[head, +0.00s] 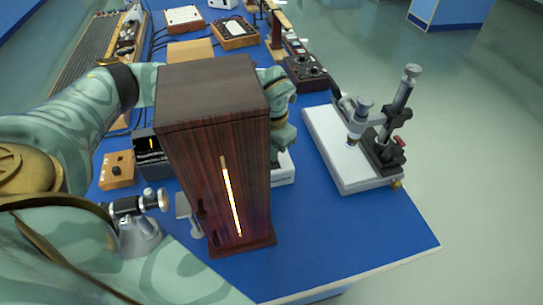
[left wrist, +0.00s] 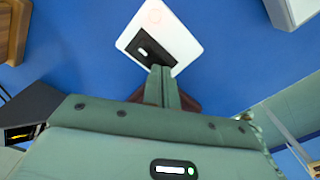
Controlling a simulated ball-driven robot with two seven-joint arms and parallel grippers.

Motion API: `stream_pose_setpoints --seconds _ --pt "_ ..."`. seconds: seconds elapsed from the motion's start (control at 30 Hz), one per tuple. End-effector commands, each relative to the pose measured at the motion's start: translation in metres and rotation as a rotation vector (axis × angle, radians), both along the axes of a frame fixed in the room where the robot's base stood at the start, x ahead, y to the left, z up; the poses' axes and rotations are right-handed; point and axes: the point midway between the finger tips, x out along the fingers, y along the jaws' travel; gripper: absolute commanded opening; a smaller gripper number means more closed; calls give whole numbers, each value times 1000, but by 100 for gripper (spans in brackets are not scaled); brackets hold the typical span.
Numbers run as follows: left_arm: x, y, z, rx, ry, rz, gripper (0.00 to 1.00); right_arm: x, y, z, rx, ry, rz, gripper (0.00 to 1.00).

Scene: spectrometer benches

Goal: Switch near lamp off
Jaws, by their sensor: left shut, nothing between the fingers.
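The near lamp is a tall dark wooden housing (head: 215,150) with a bright, lit vertical slit (head: 231,200) in its front. A white box (head: 284,169) beside it is mostly hidden behind the housing and my gripper. In the left wrist view a white plate (left wrist: 180,25) carries a black switch (left wrist: 153,49) with a small light mark. My left gripper (head: 284,138) reaches behind the housing to its right side, over the white box. In the left wrist view its shut, empty fingers (left wrist: 161,74) point at the switch's lower end; contact cannot be told. My right gripper is not in view.
A white-based stand with a metal column (head: 352,150) stands to the right on the blue bench (head: 330,235). A small orange box (head: 117,170) and a dark meter (head: 152,158) sit left of the lamp. Several instruments crowd the back. Bare bench lies at the front right.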

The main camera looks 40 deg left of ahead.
Motion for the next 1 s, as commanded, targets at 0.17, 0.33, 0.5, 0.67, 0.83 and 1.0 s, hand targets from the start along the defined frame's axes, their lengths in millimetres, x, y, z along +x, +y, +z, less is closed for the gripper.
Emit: stream_pose_setpoints --seconds 0.17,0.33,0.5,0.67,0.83,1.0 --pt "0 0 -3 0 0 0 0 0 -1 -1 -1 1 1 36" --pt "0 0 -6 0 0 0 0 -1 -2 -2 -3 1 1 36" --pt "0 0 -8 0 0 0 0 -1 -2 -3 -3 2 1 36" --pt "0 0 -11 0 0 0 0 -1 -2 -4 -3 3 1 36" --pt "0 0 -12 0 0 -1 0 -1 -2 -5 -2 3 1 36" --pt "0 0 -5 1 -1 0 0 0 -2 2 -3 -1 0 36"
